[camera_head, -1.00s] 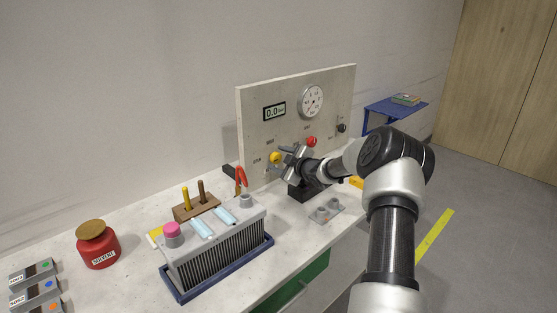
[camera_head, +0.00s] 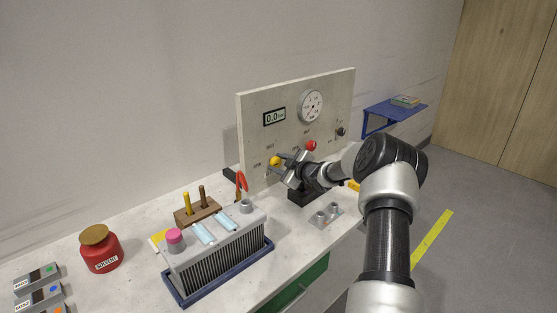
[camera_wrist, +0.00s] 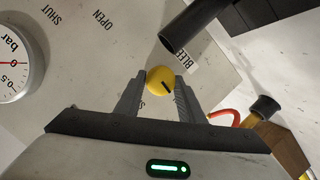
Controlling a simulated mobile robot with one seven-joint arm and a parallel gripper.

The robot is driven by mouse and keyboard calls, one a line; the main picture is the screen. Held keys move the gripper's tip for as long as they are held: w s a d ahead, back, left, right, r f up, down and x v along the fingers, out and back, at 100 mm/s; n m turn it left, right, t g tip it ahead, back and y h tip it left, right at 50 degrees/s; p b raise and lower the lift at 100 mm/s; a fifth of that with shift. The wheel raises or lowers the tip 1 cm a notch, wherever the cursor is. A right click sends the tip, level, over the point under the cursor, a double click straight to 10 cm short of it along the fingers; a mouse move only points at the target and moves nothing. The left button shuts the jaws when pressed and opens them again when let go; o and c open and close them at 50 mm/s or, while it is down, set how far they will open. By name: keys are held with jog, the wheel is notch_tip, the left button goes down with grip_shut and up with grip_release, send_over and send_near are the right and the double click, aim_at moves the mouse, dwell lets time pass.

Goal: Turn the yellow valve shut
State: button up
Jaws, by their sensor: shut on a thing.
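The yellow valve (camera_head: 275,161) is a round knob on the lower left of the upright panel (camera_head: 258,96). In the wrist view the yellow valve (camera_wrist: 160,80) has a short black mark pointing toward the lower right. My gripper (camera_head: 281,167) is at the panel with its fingers on the knob. In the wrist view my gripper (camera_wrist: 160,96) has one finger on each side of the knob, shut on it. The words OPEN, SHUT and BLEED are printed on the panel around it.
A red knob (camera_head: 311,145) and a dark knob (camera_head: 341,131) are further right on the panel. A gauge (camera_head: 311,106) and a display reading 0.0 (camera_head: 274,115) are above. A finned battery-like block (camera_head: 222,262) stands in front. A red solvent can (camera_head: 101,254) is at left.

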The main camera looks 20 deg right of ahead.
jog(key=m+p, duration=0.1)
jog(key=p, duration=0.3)
jog(key=shift+r+m+g+y, duration=0.3)
jog(key=shift+m+y, duration=0.1)
jog(key=shift+d+f+m+y+p, duration=0.1)
jog(key=shift+f+m+y+p, duration=0.1)
jog(key=shift+m+y+p, duration=0.3)
jog(key=m, duration=0.1)
jog(key=m+y+b, duration=0.1)
jog(key=shift+w+d+f+m+g, duration=0.1)
jog(key=shift+f+m+g, duration=0.2)
jog(key=shift+g, duration=0.1)
jog(key=shift+d+r+m+y+b, duration=0.1)
jog(key=shift+m+y+b, duration=0.6)
jog(key=shift+m, duration=0.4)
jog(key=o, duration=1)
jog(key=shift+r, duration=0.1)
jog(key=shift+o, duration=0.2)
